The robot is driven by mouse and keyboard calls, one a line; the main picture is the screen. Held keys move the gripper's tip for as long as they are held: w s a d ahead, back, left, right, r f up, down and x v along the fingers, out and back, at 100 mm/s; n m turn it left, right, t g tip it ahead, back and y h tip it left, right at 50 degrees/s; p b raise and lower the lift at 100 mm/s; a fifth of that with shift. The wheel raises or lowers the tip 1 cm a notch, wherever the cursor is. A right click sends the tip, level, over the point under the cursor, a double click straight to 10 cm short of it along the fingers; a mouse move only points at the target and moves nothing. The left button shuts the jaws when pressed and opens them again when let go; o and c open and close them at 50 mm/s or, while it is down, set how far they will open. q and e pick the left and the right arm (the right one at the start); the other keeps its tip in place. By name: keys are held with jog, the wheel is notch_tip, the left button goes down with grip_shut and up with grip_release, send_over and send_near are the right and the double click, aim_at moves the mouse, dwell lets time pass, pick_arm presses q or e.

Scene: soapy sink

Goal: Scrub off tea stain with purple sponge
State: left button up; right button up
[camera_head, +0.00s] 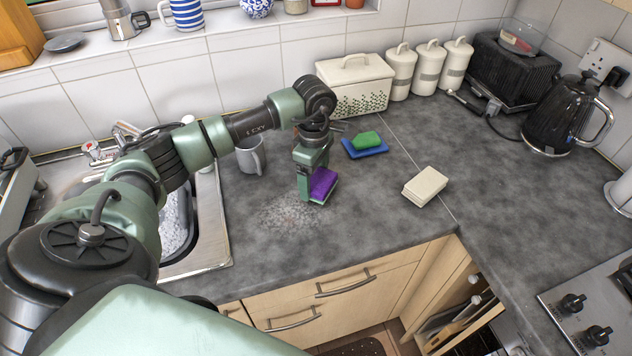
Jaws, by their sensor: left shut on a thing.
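The purple sponge (323,185) is in my left gripper (310,190), which points down over the grey worktop. The gripper is shut on the sponge, which is low at the worktop; I cannot tell whether it touches. The tea stain (290,218) is a pale, speckled, roundish patch on the worktop, just left of and in front of the sponge. The gripper is at the stain's back right edge and hides a little of the worktop there. My right gripper is not in view.
A grey mug (251,157) stands behind left, near the sink (209,215). A green sponge (365,140) lies on a blue one (364,152) behind right. A cream block (425,186) lies to the right. The worktop's front edge (330,256) is near; worktop right of the stain is clear.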

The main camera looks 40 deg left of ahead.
pick_arm(q)
jog(key=r, duration=0.1)
jog(key=r+p, duration=0.1)
jog(key=r, duration=0.1)
jog(key=shift+s+a, duration=0.2)
jog(key=shift+s, duration=0.2)
jog(key=shift+w+d+r+p, duration=0.1)
jog(key=shift+w+r+p, duration=0.1)
jog(key=shift+r+p, duration=0.65)
jog(key=shift+s+r, duration=0.1)
jog(key=shift+r, duration=0.4)
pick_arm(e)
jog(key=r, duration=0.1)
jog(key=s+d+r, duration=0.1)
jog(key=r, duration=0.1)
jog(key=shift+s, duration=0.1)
